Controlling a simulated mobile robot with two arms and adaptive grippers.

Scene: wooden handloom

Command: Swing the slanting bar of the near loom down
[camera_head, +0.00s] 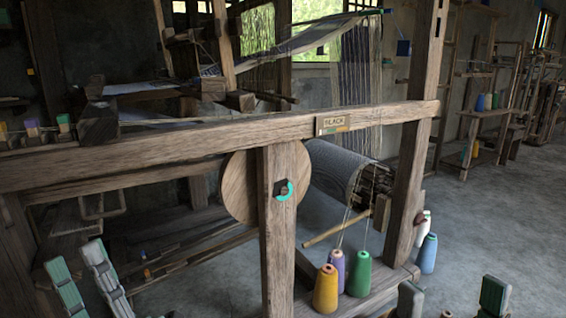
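The near wooden loom fills the middle, with a long beam (200,142) across it. A pale, thin bar (335,228) slants up to the right below the dark cloth roll (340,172); it seems to be the slanting bar. Its upper right end is near the loom's right post (411,165); how it is fixed there is unclear. My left gripper (76,255) is at the lower left, its two grey-green fingers apart and empty, well away from the bar. My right gripper (452,286) shows only its fingertips at the bottom right, wide apart, with nothing seen between them.
Orange (326,290), purple (337,268) and green (359,275) yarn cones stand on the loom's low ledge below the bar. A blue cone (427,254) stands right of the post. A front post (278,235) bears a wooden disc (240,188).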

